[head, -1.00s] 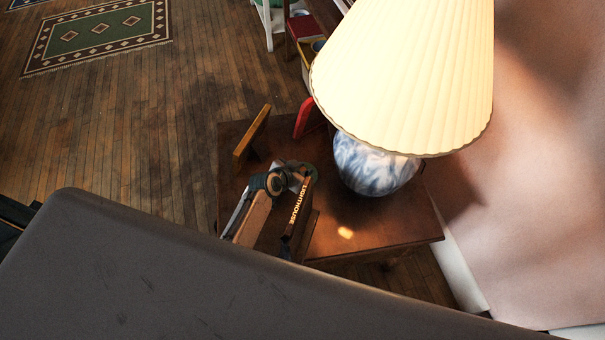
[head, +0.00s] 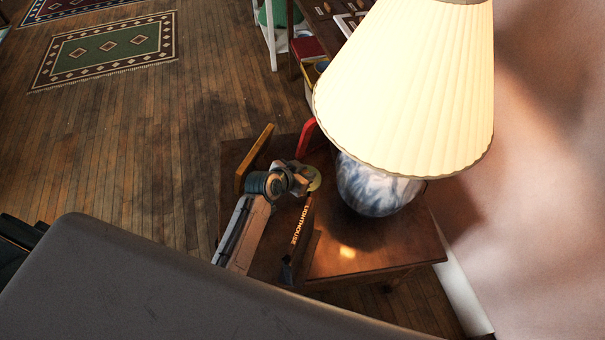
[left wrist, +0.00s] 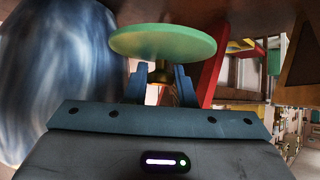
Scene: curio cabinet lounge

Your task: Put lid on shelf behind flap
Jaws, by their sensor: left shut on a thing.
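The lid is a green disc with a brass knob (left wrist: 162,42). In the head view only its edge (head: 315,178) shows beyond my gripper. My left gripper (head: 303,178) is shut on the knob, and its two blue fingers (left wrist: 160,82) show in the left wrist view. It holds the lid over the wooden side table, near an upright dark panel lettered LIGHTHOUSE (head: 301,224). Whether this panel is the flap, I cannot tell. The shelf behind it cannot be made out. My right gripper is not in view.
A lamp with a pleated cream shade (head: 410,90) and blue-white base (head: 372,188) stands close on the right. An upright yellow-brown board (head: 254,158) and a red piece (head: 306,138) stand at the table's far side. Bare tabletop (head: 375,245) lies at front right.

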